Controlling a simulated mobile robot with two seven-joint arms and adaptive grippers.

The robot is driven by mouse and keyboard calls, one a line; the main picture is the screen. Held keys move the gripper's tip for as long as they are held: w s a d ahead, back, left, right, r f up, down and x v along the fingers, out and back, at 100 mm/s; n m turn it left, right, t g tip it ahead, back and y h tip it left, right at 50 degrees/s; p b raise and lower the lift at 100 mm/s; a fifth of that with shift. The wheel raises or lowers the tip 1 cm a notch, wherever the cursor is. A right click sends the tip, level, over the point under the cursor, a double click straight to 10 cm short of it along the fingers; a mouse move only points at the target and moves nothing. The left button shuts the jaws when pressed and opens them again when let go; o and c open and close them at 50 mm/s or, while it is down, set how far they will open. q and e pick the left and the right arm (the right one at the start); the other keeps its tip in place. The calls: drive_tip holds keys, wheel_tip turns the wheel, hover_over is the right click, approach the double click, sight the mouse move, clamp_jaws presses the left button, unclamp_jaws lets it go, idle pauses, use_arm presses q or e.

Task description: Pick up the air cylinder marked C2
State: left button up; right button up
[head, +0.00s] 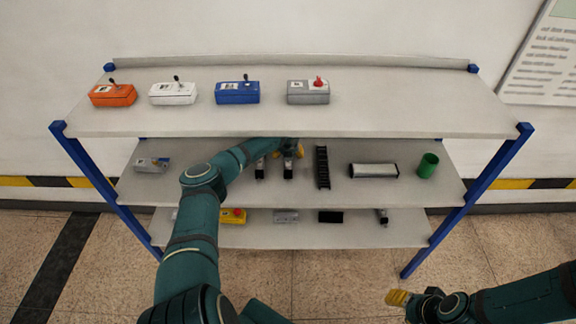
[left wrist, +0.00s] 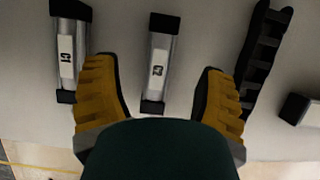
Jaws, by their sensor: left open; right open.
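The air cylinder marked C2 (left wrist: 157,70) is silver with black end caps and a white label. It lies on the middle shelf (head: 225,187); part of it shows in the head view (head: 288,170) beside my left gripper. My left gripper (left wrist: 158,76) is open, its yellow fingers one on each side of C2 with gaps to both. I cannot tell its height above the shelf. A like cylinder marked C1 (left wrist: 68,50) lies left of the left finger. My right gripper (head: 398,298) is open and apart from the rack, at lower right.
A black ribbed track (head: 321,167) lies close to the right finger. Farther right are a black-and-silver block (head: 374,170) and a green cup (head: 428,165). The top shelf (head: 300,118), with several switch boxes, overhangs the middle one. More parts stand on the bottom shelf (head: 370,236).

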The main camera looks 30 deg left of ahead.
use_arm(q)
drive_tip(key=shift+x, duration=2.3)
drive_tip(key=shift+f, duration=0.25)
drive_tip(key=shift+a+f, duration=0.1)
drive_tip(key=shift+f, duration=0.1)
clamp_jaws()
